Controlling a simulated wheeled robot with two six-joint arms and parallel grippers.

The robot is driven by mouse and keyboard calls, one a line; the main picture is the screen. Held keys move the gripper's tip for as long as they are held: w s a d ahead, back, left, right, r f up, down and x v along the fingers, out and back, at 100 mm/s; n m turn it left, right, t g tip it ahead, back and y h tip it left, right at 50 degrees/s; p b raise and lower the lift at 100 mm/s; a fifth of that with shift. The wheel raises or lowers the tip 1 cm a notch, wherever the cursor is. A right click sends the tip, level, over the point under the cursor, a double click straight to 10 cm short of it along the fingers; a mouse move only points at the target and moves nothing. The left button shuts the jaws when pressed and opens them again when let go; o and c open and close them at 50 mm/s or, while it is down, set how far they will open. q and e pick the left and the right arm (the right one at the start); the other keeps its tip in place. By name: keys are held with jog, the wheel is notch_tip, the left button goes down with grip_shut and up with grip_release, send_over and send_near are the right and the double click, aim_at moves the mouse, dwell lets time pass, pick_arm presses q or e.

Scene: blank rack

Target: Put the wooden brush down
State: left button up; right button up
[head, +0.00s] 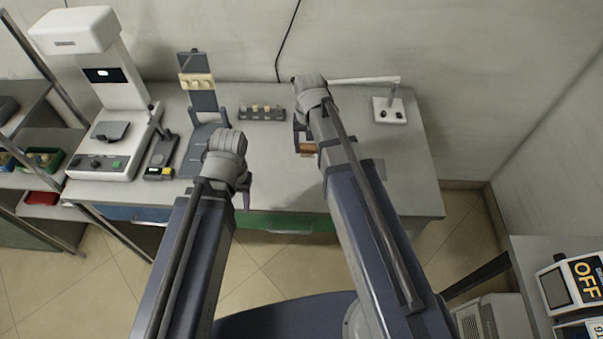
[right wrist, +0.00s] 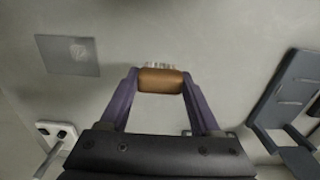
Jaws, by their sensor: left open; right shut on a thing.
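The wooden brush (head: 307,148) shows as a brown block beside my right arm in the head view. In the right wrist view the brush (right wrist: 161,81) lies crosswise between two purple fingers, with pale bristles on its far side. My right gripper (head: 303,140) is shut on it, over the grey table (head: 285,185). I cannot tell whether the brush touches the tabletop. My left gripper (head: 245,194) is open near the table's front edge, apart from the brush; its wrist hides most of it.
A grey square pad (right wrist: 68,55) lies flat on the table. A blue stand with wooden pieces (head: 198,82), a small dark holder (head: 262,113) and a white device (head: 120,110) stand at the back and left. A white lamp (head: 389,108) stands at the right. The front middle is clear.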

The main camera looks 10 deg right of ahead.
jog(key=shift+f+b, duration=4.8)
jog(key=shift+f, duration=0.15)
jog(key=shift+f, duration=0.25)
jog(key=o, duration=0.9)
jog(key=shift+r, duration=0.15)
jog(key=shift+c, duration=0.2)
jog(key=o, duration=0.3)
jog(key=shift+o, duration=0.2)
notch_tip(320, 180, up, 12)
jog(key=p, duration=1.2)
jog(key=shift+r, duration=0.2)
jog(key=s+a+n+h, duration=0.1)
jog(key=s+a+n, duration=0.6)
jog(key=s+a, duration=0.3)
jog(key=s, duration=0.4)
jog(key=shift+s+a, duration=0.15)
jog(key=shift+a, duration=0.1)
